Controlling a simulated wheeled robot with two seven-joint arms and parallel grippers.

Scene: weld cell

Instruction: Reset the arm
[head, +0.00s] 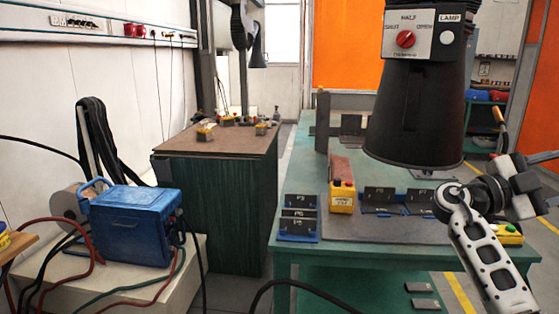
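My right arm comes in at the lower right as a white slotted link, with a dark joint at its upper end. Its wrist and what appears to be my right gripper (525,184) are at the right edge, above the green bench. The fingers are not clear, so I cannot tell whether it is open or shut. It appears apart from things on the bench. My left arm and gripper are not in view. A large black hood (415,115) hangs close in front, with a red knob (405,39) on a panel marked SHUT, HALF and OPEN, beside a LAMP button (447,38).
The green bench (300,257) holds a dark plate (385,230), labelled dark blocks (298,212) in blue holders, and a yellow box (342,197). A blue machine (133,224) with cables stands on the left. A brown-topped cabinet (215,147) stands behind. Floor shows between cabinet and bench.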

